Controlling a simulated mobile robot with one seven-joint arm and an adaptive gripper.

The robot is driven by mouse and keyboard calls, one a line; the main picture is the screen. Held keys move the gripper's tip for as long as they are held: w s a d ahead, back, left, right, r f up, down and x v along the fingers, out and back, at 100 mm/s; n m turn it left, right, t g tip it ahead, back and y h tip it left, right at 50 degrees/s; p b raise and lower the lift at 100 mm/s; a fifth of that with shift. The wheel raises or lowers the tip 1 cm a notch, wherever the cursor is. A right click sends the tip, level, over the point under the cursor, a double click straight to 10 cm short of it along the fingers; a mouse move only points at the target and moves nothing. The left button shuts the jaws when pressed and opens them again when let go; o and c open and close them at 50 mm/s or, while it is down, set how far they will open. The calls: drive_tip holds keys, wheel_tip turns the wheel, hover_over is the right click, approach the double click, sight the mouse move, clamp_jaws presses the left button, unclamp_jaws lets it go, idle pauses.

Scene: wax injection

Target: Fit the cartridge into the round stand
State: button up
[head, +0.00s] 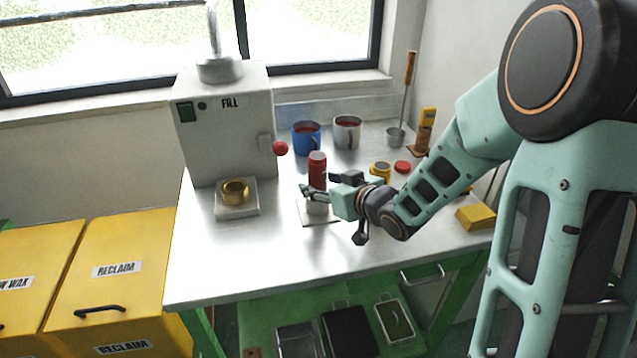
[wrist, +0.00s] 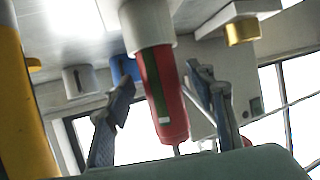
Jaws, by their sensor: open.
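The red cartridge (head: 317,165) stands upright with its lower end in the grey round stand (head: 317,208), which sits on a pale square base on the steel table. My gripper (head: 321,186) is open at the cartridge, low on its body. The wrist view is upside down; there the red cartridge (wrist: 170,110), with a dark green stripe, runs from the grey round stand (wrist: 147,22) between my two spread fingers. Gaps show on both sides, so the fingers look clear of it. The cartridge's seated end is hidden inside the stand.
The white FILL machine (head: 225,130) stands left, with a brass ring (head: 235,192) on a block before it. Blue (head: 306,138) and white (head: 347,132) mugs stand behind. The front-left tabletop is clear.

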drive_tip(key=v, duration=1)
drive_tip(key=shift+s+d, duration=0.2)
drive_tip(key=shift+r, duration=0.2)
